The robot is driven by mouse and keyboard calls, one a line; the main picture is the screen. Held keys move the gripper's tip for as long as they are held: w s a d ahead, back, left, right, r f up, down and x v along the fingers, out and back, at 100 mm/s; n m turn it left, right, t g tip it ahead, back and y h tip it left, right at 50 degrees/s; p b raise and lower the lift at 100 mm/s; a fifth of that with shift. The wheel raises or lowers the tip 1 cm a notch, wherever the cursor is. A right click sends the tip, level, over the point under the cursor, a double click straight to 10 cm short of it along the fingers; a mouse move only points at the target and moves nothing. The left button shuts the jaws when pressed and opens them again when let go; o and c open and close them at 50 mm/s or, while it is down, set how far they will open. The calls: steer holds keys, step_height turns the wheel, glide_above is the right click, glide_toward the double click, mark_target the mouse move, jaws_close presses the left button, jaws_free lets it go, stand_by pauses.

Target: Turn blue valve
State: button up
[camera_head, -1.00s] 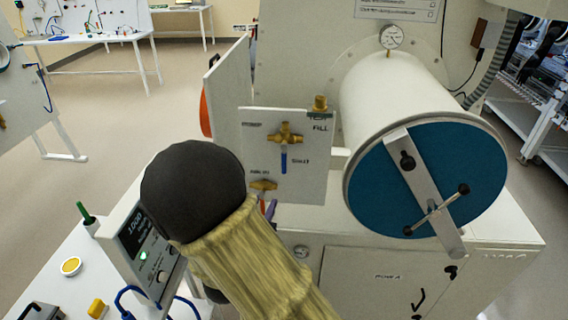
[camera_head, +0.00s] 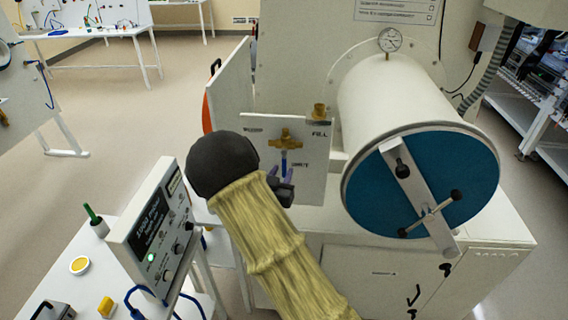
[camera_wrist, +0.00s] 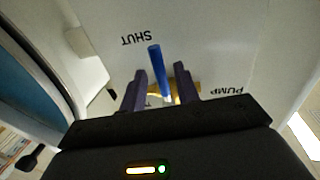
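The blue valve is a brass body (camera_head: 286,138) on a white upright panel, with a blue lever (camera_head: 284,160) hanging straight down beside the SHUT marking. My gripper (camera_head: 286,180) is just below and in front of the lever in the head view, partly hidden by my own arm. In the wrist view, which sees the panel upside down, the two purple fingers of my gripper (camera_wrist: 160,85) stand apart. The blue lever (camera_wrist: 158,68) lies between them in the picture, with clear gaps on both sides. Whether it is in depth between the fingertips, I cannot tell.
A brass FILL fitting (camera_head: 320,112) tops the panel. A large white cylinder with a blue door (camera_head: 450,180) stands close on the right. A control box (camera_head: 150,235) stands on a white table at the left. The lower valve is hidden behind my arm.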

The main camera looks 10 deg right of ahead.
steer(key=shift+p+x, duration=0.35)
steer(key=shift+x, duration=1.1)
jaws_close()
steer(key=shift+a+b, duration=0.2)
steer(key=shift+b, duration=0.15)
